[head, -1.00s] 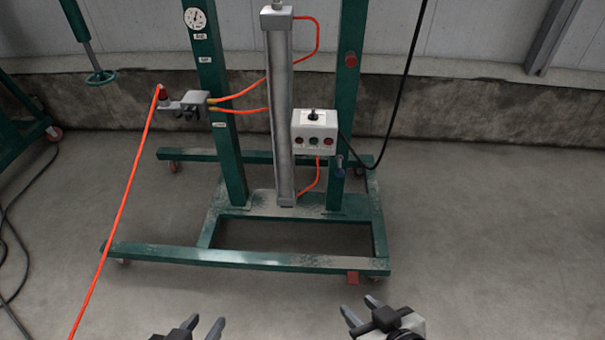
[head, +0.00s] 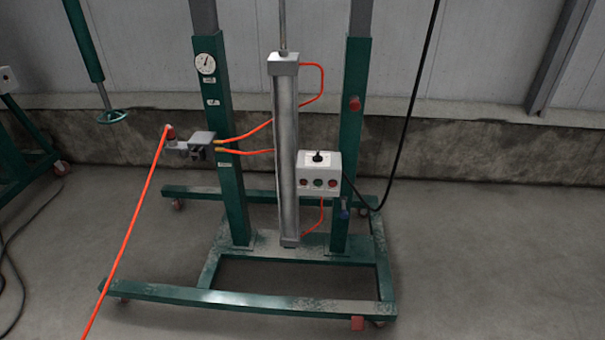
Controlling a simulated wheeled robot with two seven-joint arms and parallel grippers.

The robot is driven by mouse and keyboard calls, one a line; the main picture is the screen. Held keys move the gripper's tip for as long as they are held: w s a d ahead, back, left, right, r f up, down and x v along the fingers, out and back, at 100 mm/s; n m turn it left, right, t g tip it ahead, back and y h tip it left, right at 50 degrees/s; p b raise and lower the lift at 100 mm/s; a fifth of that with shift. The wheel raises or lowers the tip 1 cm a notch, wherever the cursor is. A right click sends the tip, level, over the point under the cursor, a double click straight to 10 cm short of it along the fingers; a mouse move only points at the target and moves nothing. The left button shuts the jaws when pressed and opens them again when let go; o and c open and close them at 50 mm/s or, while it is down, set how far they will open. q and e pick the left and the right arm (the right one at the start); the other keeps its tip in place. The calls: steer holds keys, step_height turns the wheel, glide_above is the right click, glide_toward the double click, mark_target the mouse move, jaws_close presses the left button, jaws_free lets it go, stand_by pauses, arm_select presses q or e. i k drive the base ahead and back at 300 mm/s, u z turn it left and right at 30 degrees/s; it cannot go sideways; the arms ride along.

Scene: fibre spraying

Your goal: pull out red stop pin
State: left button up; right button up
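A red round knob (head: 354,104), which looks like the red stop pin, sits on the upper part of the right green post (head: 352,145) of the frame. It stands out from the post's front face, and how deep it goes in cannot be told. Neither of my grippers is in view now.
A control box (head: 319,174) with buttons hangs between the posts beside a grey cylinder (head: 287,155). A black cable (head: 407,120) hangs to its right. An orange hose (head: 128,230) runs down at left. The green base (head: 250,297) spreads low in front. Floor at right is clear.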

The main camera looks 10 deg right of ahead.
mark_target(354, 105)
steer(key=u, duration=0.35)
steer(key=i, duration=1.15)
steer(key=z, duration=0.25)
